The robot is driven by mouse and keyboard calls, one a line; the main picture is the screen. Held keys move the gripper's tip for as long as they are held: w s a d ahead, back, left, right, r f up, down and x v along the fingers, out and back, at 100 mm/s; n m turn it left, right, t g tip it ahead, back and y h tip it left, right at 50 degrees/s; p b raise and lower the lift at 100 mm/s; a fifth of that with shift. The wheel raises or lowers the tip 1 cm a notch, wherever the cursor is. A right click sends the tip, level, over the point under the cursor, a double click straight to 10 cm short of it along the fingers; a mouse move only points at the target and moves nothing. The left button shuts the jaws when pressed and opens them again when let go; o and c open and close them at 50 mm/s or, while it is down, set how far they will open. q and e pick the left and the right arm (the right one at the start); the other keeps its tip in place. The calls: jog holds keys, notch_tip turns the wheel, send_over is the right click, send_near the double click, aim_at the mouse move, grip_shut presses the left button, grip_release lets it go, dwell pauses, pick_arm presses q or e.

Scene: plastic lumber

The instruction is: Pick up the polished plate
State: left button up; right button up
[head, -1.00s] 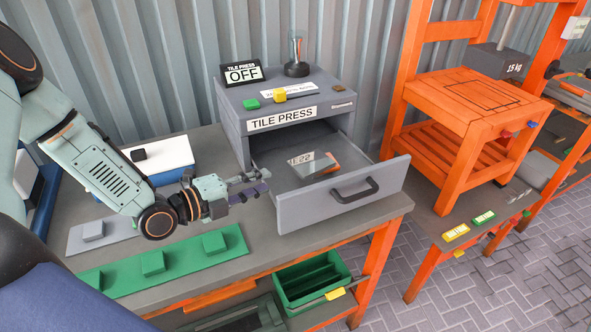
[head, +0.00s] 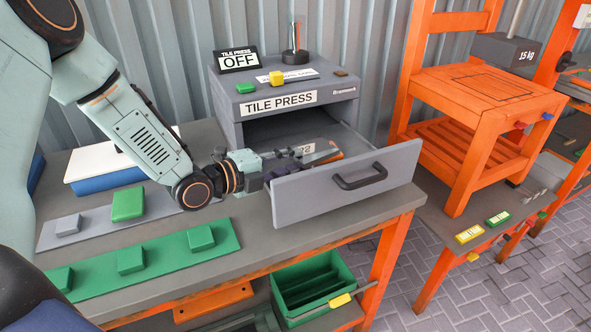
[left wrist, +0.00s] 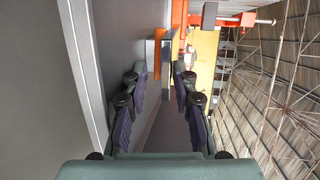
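The polished plate (head: 326,155) lies in the open drawer (head: 345,185) of the tile press. In the head view it is a greyish sheet with a pale label and an orange-brown edge, partly hidden by my gripper. My left gripper (head: 303,162) reaches over the drawer's left side, with its fingertips at the near-left part of the plate. In the left wrist view its two padded fingers (left wrist: 160,95) are spread, with a gap between them. A narrow grey and orange-brown upright shape shows beyond the tips; I cannot tell if it is the plate. My right gripper is not in view.
The tile press (head: 285,100) stands behind the drawer, its sign reading OFF. The drawer front (head: 350,183) rises close to my gripper. Green blocks on a green strip (head: 170,258) lie at front left. An orange stand (head: 480,110) is at right.

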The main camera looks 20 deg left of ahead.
pick_arm(q)
jog(key=shift+s+d+r+b, duration=0.15)
jog(key=shift+d+r+b, duration=0.05)
jog(key=shift+r+b, duration=0.1)
jog(key=shift+w+f, duration=0.35)
jog(key=shift+w, duration=0.2)
jog(key=shift+s+r, duration=0.3)
jog(key=shift+s, duration=0.2)
jog(key=shift+c, duration=1)
jog(key=shift+w+f, duration=0.25)
jog(key=shift+w, duration=0.05)
jog(key=shift+c, duration=1.1)
jog(key=shift+s, duration=0.1)
grip_shut()
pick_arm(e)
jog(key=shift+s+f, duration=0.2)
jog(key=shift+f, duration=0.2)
pick_arm(q)
jog(key=shift+s, duration=0.1)
jog(key=shift+r, duration=0.1)
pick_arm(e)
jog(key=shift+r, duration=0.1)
pick_arm(q)
notch_tip(320, 180, up, 3)
jog(key=p, duration=0.2)
jog(key=shift+f+p, duration=0.2)
jog(key=shift+p, duration=0.2)
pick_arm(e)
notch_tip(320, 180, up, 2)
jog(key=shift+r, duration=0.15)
